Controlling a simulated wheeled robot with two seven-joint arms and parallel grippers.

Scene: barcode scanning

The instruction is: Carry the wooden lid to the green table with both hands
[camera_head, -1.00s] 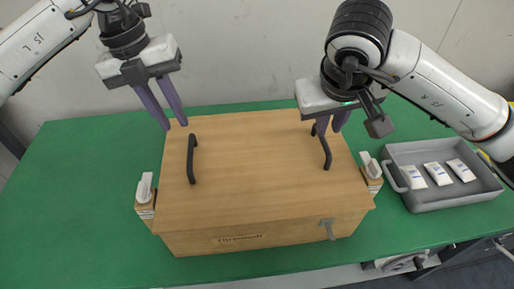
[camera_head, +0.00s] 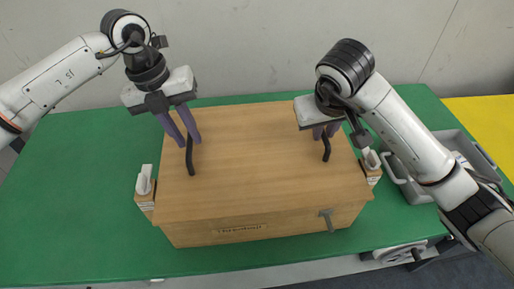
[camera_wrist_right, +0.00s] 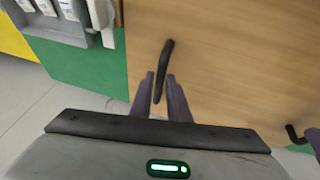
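The wooden lid (camera_head: 255,160) is the flat top of a wooden box (camera_head: 280,226) on the green table (camera_head: 80,220). It bears two black handles, a left one (camera_head: 190,162) and a right one (camera_head: 326,150). My left gripper (camera_head: 189,141) is open, its purple fingers apart at the far end of the left handle. My right gripper (camera_head: 325,134) is at the far end of the right handle. In the right wrist view, its fingers (camera_wrist_right: 161,88) stand apart on either side of that handle (camera_wrist_right: 164,65), with a gap showing. The lid rests on the box.
Small wooden blocks with white clips stand beside the box, left (camera_head: 144,187) and right (camera_head: 370,166). A grey tray (camera_head: 416,192) with white packets is at the right, partly behind my right arm. A yellow surface (camera_head: 485,120) lies beyond it. The table's left side is clear.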

